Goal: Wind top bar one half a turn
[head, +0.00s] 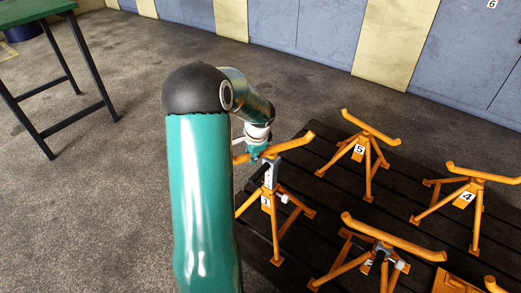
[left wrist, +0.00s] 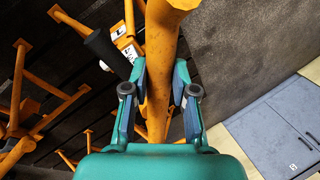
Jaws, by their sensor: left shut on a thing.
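The orange top bar (head: 290,142) sits on a raised grey post (head: 271,173) of an orange numbered stand (head: 267,202); I cannot read its number surely. My left gripper (head: 257,151) is at the left part of this bar, partly hidden by my arm. In the left wrist view, the fingers of my left gripper (left wrist: 156,95) are on both sides of the orange top bar (left wrist: 160,45), shut on it. A black-gripped part (left wrist: 105,52) shows beside the bar. My right gripper is not in view.
More orange stands stand on the dark slatted platform (head: 322,208): stand 5 (head: 359,151), stand 4 (head: 466,197) and a nearer one (head: 384,245). A green-topped table (head: 30,12) is at the upper left. Grey floor lies open between table and platform.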

